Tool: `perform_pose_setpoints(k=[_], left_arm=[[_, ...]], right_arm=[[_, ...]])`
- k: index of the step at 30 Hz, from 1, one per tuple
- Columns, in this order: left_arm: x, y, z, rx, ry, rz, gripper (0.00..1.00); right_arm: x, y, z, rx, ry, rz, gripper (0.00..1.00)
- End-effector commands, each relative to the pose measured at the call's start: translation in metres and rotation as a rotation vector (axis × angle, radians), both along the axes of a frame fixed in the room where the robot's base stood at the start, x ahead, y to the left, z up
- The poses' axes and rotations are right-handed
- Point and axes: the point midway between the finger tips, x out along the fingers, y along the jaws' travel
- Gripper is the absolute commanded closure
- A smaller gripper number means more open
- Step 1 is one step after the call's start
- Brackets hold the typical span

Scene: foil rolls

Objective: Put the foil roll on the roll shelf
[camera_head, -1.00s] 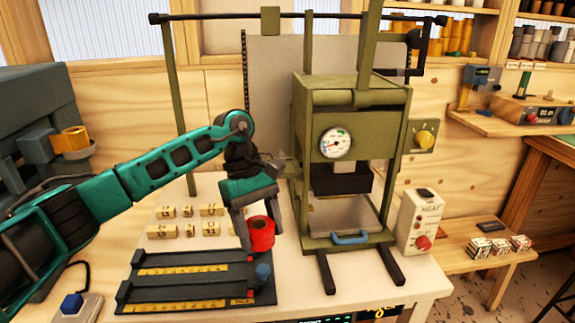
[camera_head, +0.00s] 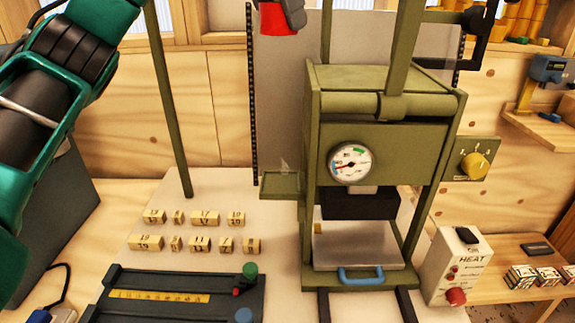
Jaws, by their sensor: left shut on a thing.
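The red foil roll (camera_head: 276,19) is at the top edge of the head view, in front of the grey upright panel. My left gripper (camera_head: 290,10) is shut on it; only a dark part of the gripper shows, and the top is cut off by the frame. The roll is held in the air, high above the table. A small green ledge (camera_head: 281,185) sticks out from the left side of the green press, well below the roll; I cannot tell whether it is the roll shelf. My right gripper is not in view.
The green press (camera_head: 390,150), with its gauge, stands right of centre. A green post (camera_head: 165,100) rises at left. Several wooden type blocks (camera_head: 198,243) and a black ruler tray (camera_head: 175,298) lie on the white table. A heat control box (camera_head: 455,268) stands at right.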

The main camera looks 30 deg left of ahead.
Motion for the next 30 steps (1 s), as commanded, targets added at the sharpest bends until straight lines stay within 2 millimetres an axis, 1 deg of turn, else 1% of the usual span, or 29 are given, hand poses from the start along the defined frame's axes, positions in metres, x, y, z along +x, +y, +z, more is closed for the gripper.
perform_pose_setpoints(k=[2,7,11,21,25,27,30], left_arm=[[0.0,0.0,-0.015,0.0,0.004,0.005,0.71],[0.0,0.0,-0.061,0.001,0.006,0.005,0.71],[-0.001,0.001,-0.094,0.001,0.006,0.005,0.71],[-0.001,0.001,-0.185,0.002,0.006,0.005,0.71],[-0.001,0.001,-0.214,0.001,0.005,0.005,0.71],[-0.001,0.001,-0.224,0.0,0.003,0.004,0.71],[-0.001,0.0,-0.232,0.0,0.001,0.004,0.71]], right_arm=[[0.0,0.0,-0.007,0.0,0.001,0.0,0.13],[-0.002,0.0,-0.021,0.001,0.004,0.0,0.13],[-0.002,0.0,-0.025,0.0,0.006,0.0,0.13],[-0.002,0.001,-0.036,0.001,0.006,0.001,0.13],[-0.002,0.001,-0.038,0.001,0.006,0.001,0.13],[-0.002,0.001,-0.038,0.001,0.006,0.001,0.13],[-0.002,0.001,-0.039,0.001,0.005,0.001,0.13]])
